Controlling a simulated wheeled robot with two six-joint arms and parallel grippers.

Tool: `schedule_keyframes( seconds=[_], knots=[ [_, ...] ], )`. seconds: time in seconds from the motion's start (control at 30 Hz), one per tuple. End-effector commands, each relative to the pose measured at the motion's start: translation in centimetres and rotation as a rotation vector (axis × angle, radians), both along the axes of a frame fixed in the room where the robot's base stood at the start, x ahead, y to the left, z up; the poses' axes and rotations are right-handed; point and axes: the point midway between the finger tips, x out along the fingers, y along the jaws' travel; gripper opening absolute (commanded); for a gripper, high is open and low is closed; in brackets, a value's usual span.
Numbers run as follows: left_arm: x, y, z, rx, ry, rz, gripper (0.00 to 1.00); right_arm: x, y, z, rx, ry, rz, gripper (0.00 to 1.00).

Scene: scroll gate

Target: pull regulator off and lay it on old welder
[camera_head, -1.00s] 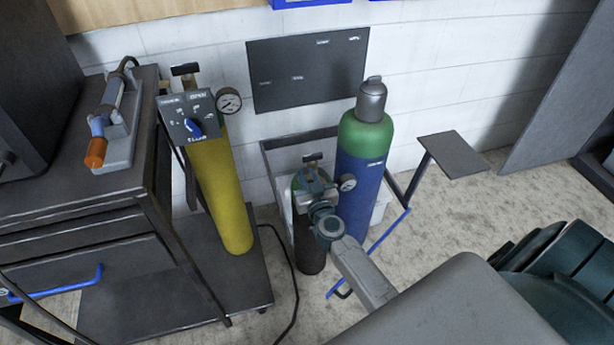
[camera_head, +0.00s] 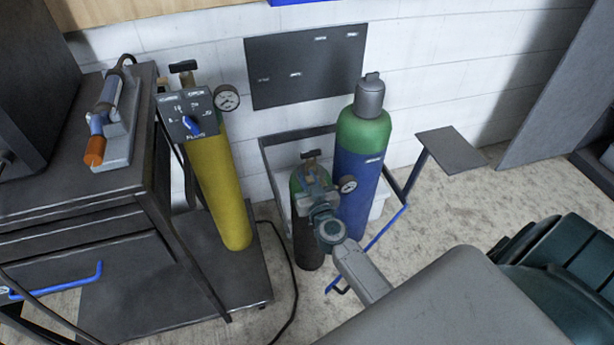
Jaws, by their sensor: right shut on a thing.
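A regulator with a round white gauge (camera_head: 347,184) sits at the top of a short dark cylinder (camera_head: 308,240) with a green shoulder. My right gripper (camera_head: 316,190) is at that cylinder's top, shut on the regulator; the gripper and wrist hide most of its body. A second regulator, a grey panel with a blue knob (camera_head: 185,116) and a gauge (camera_head: 227,98), is on the tall yellow cylinder (camera_head: 217,185) at the left. The welder is possibly the dark cabinet (camera_head: 80,190) on the left; I cannot tell. My left gripper is not in view.
A blue cylinder (camera_head: 358,185) with green shoulder and grey cap stands right behind the short one, in a cart frame (camera_head: 290,138). A torch-like tool (camera_head: 112,120) lies on the cabinet. A small grey shelf (camera_head: 450,150) stands right. A black cable (camera_head: 292,290) crosses the floor.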

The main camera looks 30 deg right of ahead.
Motion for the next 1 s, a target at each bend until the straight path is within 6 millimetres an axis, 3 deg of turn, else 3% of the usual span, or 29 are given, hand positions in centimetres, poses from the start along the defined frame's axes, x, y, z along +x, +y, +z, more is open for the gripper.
schedule_keyframes(
  seconds=[1.0],
  knots=[
    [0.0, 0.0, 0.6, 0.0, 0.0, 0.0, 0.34, -2.6, 0.6, 0.3, -0.002, -0.005, 0.0, 0.0]
  ],
)
